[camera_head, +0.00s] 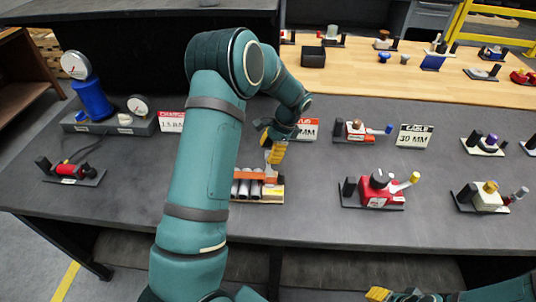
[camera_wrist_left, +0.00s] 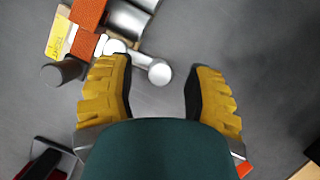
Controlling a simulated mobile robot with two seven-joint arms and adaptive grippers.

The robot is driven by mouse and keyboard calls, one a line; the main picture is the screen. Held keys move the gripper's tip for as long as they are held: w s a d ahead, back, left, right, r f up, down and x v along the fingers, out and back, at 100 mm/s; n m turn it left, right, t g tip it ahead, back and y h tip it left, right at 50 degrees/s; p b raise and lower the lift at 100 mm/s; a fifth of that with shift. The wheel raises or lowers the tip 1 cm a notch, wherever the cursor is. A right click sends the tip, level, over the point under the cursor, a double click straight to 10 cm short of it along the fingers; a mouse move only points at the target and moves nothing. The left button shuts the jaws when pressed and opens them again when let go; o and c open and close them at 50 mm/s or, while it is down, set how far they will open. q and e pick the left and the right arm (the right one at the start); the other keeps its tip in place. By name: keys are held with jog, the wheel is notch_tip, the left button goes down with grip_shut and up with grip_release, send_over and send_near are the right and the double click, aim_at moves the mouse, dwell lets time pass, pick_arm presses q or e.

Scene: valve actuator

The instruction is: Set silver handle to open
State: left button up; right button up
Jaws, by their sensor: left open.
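The valve actuator (camera_head: 258,195) with an orange body and silver cylinders sits on the dark table, partly hidden behind my left arm. In the left wrist view its orange and silver body (camera_wrist_left: 90,25) is at the upper left. The silver handle (camera_wrist_left: 158,71), a short rod with a round end, points from it into the gap between my left fingers. My left gripper (camera_head: 274,148) is open above the actuator; its yellow fingers stand either side of the handle tip, the left finger close to it. My right gripper (camera_head: 378,294) shows only partly at the bottom edge.
A red valve (camera_head: 378,190) with a yellow handle stands to the right, and a smaller one with a blue handle (camera_head: 360,131) is behind it. A blue gauge unit (camera_head: 93,100) stands at the left. Dark table between the orange actuator and red valve is clear.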

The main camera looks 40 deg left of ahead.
pick_arm(q)
jog(key=v, duration=1)
jog(key=shift+r, duration=0.2)
